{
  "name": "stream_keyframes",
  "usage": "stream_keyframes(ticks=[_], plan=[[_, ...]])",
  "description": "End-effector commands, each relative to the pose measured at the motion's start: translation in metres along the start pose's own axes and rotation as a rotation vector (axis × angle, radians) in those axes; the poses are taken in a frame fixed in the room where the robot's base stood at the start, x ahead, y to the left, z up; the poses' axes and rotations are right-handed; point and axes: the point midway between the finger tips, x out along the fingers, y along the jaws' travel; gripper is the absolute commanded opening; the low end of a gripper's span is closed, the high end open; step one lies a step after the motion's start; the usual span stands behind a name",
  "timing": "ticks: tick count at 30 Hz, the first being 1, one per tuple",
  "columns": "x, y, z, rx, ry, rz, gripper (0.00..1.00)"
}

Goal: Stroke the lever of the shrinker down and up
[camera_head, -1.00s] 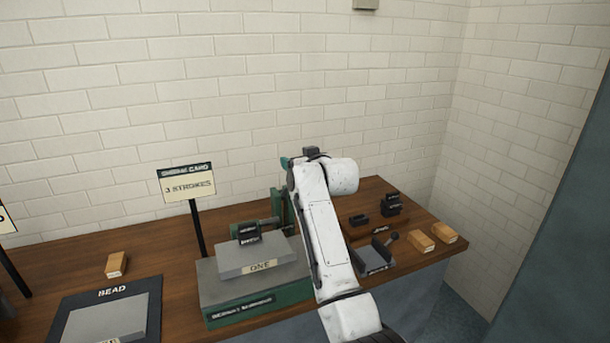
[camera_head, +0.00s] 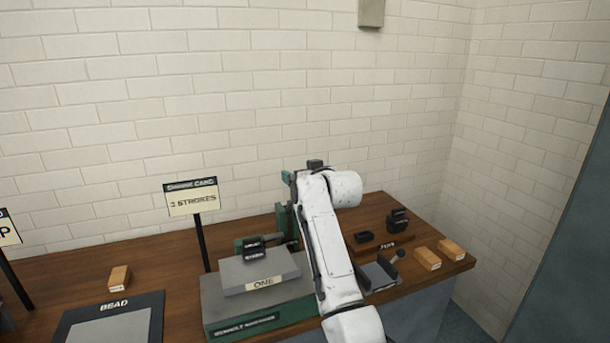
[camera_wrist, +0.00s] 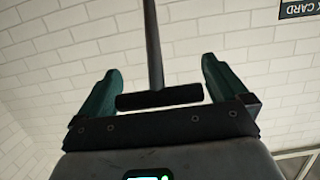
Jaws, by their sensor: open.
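The shrinker has a green base (camera_head: 212,318), a grey block marked ONE (camera_head: 262,270), dark jaws (camera_head: 252,250) above it and a green upright (camera_head: 282,222). In the wrist view its lever (camera_wrist: 154,45) is a dark rod ending in a dark crossbar handle (camera_wrist: 160,97). My gripper (camera_wrist: 157,88) is open, with one green finger on each side of the handle. Gaps show between the handle's ends and both fingers. In the head view my white arm hides the lever and most of the gripper.
A shrink card (camera_head: 192,199) on a post seems to read 3 STROKES. A BEAD station (camera_head: 75,325) and a wooden block (camera_head: 119,278) lie left. A brick wall stands behind.

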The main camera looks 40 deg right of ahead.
Motion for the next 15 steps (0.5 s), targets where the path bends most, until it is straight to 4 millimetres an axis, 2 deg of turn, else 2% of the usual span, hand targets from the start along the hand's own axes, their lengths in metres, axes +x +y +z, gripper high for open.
stream_keyframes(ticks=[8,15], plan=[[-0.013,0.000,0.000,-0.001,0.002,0.001,1.00],[-0.048,0.000,0.001,-0.001,0.003,0.001,1.00]])
